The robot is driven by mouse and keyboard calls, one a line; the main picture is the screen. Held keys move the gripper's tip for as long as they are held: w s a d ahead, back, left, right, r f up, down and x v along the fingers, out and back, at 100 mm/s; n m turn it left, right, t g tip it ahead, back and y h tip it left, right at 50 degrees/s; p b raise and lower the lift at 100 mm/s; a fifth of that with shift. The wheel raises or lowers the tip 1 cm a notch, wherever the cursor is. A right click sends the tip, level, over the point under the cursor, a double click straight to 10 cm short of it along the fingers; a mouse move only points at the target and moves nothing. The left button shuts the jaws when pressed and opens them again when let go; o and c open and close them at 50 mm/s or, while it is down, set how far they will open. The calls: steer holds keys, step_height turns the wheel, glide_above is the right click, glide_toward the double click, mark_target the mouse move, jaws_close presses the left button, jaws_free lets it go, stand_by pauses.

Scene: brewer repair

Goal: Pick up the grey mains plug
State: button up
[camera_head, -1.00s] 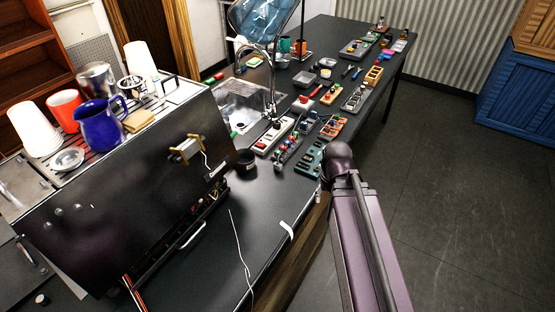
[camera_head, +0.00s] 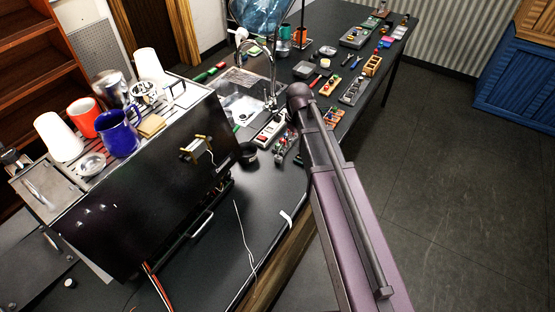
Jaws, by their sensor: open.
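I cannot make out a grey mains plug for certain in this view. A white power strip (camera_head: 270,130) with a red part lies on the black bench (camera_head: 205,262), between the sink and my arm. A thin white cord (camera_head: 243,235) lies loose on the bench in front of the brewer. My purple arm reaches in from the lower right, and its dark joint covers part of the bench behind the strip. My gripper is not in view.
The black-fronted brewer (camera_head: 120,215) stands at left, with a blue jug (camera_head: 118,135) and cups on top. A sink with a tap (camera_head: 270,90) is behind it. Trays of small parts fill the far bench. Blue crates (camera_head: 515,80) stand at right; the floor is clear.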

steer(key=w+a+n, duration=0.3)
steer(key=w+a, duration=0.2)
steer(key=shift+a, duration=0.15)
steer(key=shift+f, duration=0.15)
steer(key=b, duration=0.9)
glide_above(278, 157)
steer(key=f, duration=0.8)
steer(key=shift+w+d+f, duration=0.2)
steer(key=shift+w+d, duration=0.05)
steer(key=shift+w, duration=0.15)
steer(key=f+b, duration=0.3)
steer(key=shift+s+a+f, duration=0.15)
steer(key=shift+s+a, duration=0.05)
steer(key=shift+s, duration=0.1)
steer(key=shift+f+b, duration=0.9)
steer(key=shift+f, duration=0.05)
